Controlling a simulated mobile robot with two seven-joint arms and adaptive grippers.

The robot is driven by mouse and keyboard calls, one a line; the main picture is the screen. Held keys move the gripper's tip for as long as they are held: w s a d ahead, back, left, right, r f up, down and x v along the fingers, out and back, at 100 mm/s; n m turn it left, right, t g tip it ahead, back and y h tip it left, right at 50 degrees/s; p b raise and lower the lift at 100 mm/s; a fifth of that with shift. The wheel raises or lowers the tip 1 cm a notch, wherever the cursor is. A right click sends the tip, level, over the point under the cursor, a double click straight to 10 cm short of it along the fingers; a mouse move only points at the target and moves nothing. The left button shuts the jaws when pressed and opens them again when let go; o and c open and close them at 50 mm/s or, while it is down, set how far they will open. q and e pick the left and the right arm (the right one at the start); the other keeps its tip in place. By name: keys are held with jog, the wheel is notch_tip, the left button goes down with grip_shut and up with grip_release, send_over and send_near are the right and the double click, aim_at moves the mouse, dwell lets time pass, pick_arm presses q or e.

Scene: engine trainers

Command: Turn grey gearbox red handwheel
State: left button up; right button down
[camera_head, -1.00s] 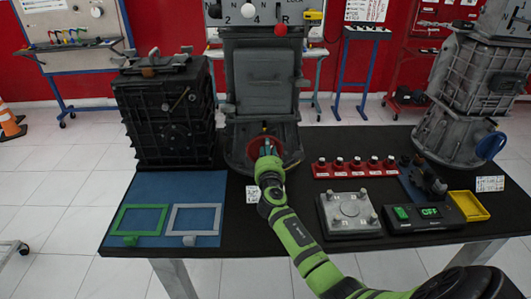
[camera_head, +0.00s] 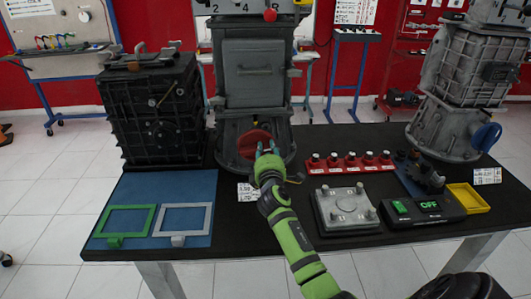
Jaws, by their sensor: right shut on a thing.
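The grey gearbox (camera_head: 254,98) stands upright at the back middle of the black table. Its red handwheel (camera_head: 251,140) is low on its front face. My right gripper (camera_head: 267,152), on the green arm, is at the lower right part of the handwheel's rim, shut on it. The fingertips cover part of the rim. My left gripper is not in view.
A black gearbox (camera_head: 152,112) stands to the left and another grey one with a blue wheel (camera_head: 485,137) to the right. A red rack of knobs (camera_head: 350,163), a grey plate (camera_head: 345,207) and an OFF switch box (camera_head: 424,208) lie to the right. A blue mat (camera_head: 185,187) with two frames lies front left.

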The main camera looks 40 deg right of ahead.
jog(key=shift+f+m+b, duration=0.35)
jog(key=shift+m+b, duration=0.2)
jog(key=shift+m, duration=0.55)
jog(key=shift+f+m+b, duration=0.35)
jog(key=shift+m+b, duration=0.15)
jog(key=shift+m, duration=0.6)
jog(key=c, duration=1)
grip_release()
jog(key=shift+s, duration=0.15)
jog(key=v, duration=1.2)
jog(key=shift+f, duration=0.1)
